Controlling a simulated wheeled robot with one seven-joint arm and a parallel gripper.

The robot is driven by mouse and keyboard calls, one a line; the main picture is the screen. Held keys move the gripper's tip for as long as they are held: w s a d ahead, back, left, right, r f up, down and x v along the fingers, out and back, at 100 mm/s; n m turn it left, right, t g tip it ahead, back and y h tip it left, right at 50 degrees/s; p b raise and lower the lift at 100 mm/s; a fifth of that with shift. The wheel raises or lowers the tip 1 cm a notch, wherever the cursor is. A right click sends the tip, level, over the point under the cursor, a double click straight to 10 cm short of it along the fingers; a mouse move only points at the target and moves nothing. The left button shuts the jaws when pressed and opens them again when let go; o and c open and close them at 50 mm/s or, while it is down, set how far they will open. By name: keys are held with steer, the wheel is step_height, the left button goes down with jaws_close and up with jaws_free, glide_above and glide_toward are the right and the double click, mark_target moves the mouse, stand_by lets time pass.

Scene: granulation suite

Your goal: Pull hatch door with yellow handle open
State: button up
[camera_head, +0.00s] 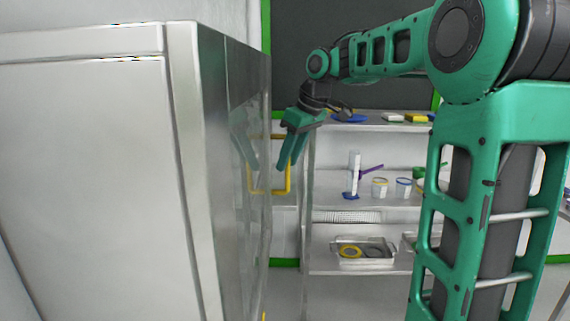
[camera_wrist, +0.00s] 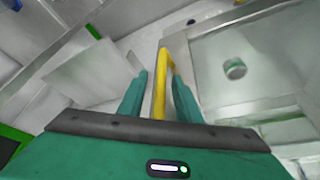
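The yellow handle (camera_head: 289,178) stands out from the shiny right-hand face of a big pale metal cabinet. The hatch door (camera_head: 232,190) appears to be that face, and it looks flush with the cabinet. My gripper (camera_head: 288,165) is at the handle, its green fingers pointing down. In the wrist view the yellow handle (camera_wrist: 160,85) runs between the two fingers of my gripper (camera_wrist: 159,80). The fingers are apart, with a gap to the handle on the left side. Whether the right finger touches it, I cannot tell.
The cabinet's pale front (camera_head: 95,180) fills the left. Behind the gripper, a metal shelf rack (camera_head: 340,206) holds cups, a purple scoop (camera_head: 371,169) and a tray with rings (camera_head: 337,251).

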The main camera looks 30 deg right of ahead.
steer(key=shift+w+a+f, duration=0.1)
steer(key=shift+w+f, duration=0.1)
steer(key=shift+f, duration=0.4)
jaws_close()
